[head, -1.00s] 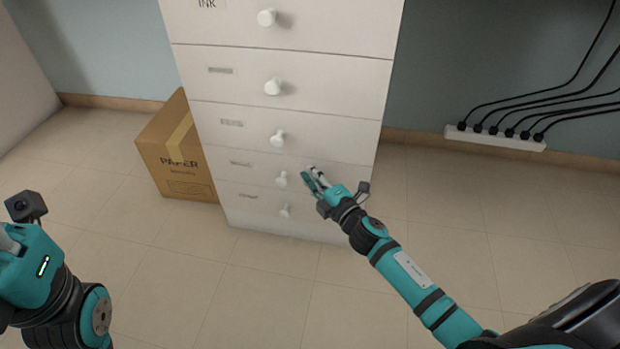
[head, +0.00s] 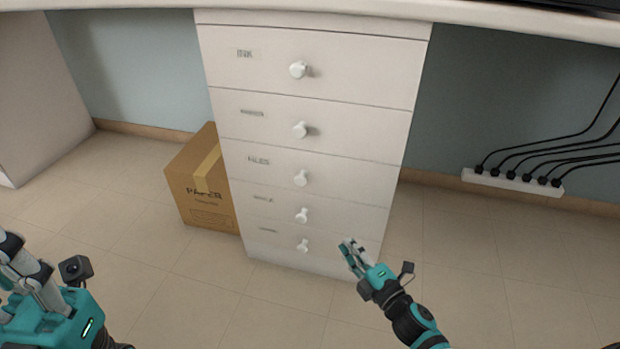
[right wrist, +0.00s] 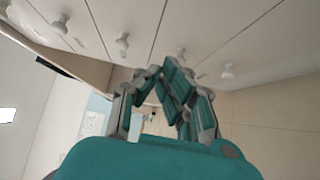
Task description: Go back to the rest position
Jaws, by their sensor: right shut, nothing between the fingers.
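My right gripper (head: 350,256) is in front of the lower right part of the white drawer cabinet (head: 318,151) in the head view. Its teal and grey fingers are together with nothing between them. The right wrist view shows the same fingers (right wrist: 166,88) pointing up the picture toward the cabinet front and its round knobs, apart from them. My left gripper (head: 24,262) is at the lower left of the head view, cut off by the picture edge. Its fingers show only in part, so I cannot tell whether they are apart.
All the cabinet's drawers look shut. A cardboard paper box (head: 207,187) stands on the floor left of the cabinet. A power strip (head: 512,182) with several black cables is on the right. A desk top (head: 330,17) runs above. The tiled floor (head: 235,310) in front is clear.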

